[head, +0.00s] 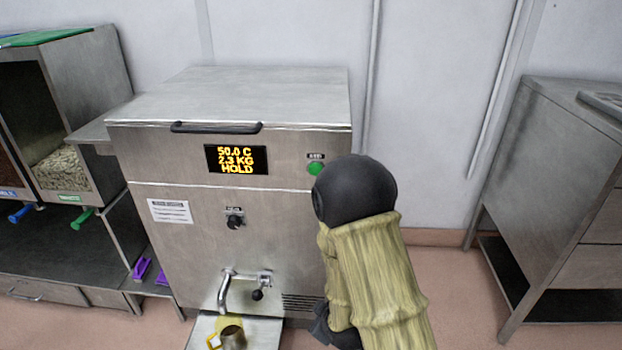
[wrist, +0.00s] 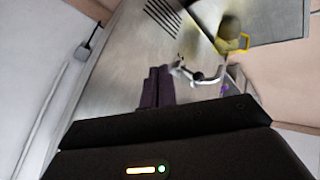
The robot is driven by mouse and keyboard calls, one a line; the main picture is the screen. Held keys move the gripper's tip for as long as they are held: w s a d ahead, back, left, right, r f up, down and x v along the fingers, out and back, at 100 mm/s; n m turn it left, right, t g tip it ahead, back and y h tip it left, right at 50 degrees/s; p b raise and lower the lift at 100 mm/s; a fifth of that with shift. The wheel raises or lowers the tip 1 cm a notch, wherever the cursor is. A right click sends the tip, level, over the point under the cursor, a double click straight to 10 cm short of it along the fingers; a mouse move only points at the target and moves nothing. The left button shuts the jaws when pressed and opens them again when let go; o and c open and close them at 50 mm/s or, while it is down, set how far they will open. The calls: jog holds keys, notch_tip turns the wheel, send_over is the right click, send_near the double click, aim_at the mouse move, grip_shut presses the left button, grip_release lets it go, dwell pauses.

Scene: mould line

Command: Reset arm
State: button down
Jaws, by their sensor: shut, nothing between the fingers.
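My gripper (wrist: 157,88) shows in the wrist view as two dark fingers side by side, shut with nothing between them. They point toward the steel machine's front, and its tap (wrist: 205,76) shows beyond them. In the head view my arm, in a pale yellow sleeve, stands in front of the right side of the steel machine (head: 270,215). The gripper is mostly hidden there behind the sleeve; only a dark part shows low at its left. The machine's display (head: 236,159) reads 50.0 C, 2.3 KG, HOLD.
A metal cup with a yellow handle (head: 232,338) stands on the shelf below the tap (head: 226,290). Bins with pale pieces (head: 62,170) and purple items (head: 142,268) are at the left. A steel cabinet (head: 560,180) stands at the right, with open floor before it.

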jog(key=s+d+r+m+g+h, duration=0.2)
jog(key=s+d+r+m+g, duration=0.4)
jog(key=s+d+r+m, duration=0.75)
notch_tip(320, 180, up, 39)
jog(key=w+a+n+p, duration=0.1)
jog(key=w+n+p, duration=0.1)
jog(key=p, duration=3.6)
jog(key=shift+a+r, duration=0.15)
jog(key=shift+a, duration=0.1)
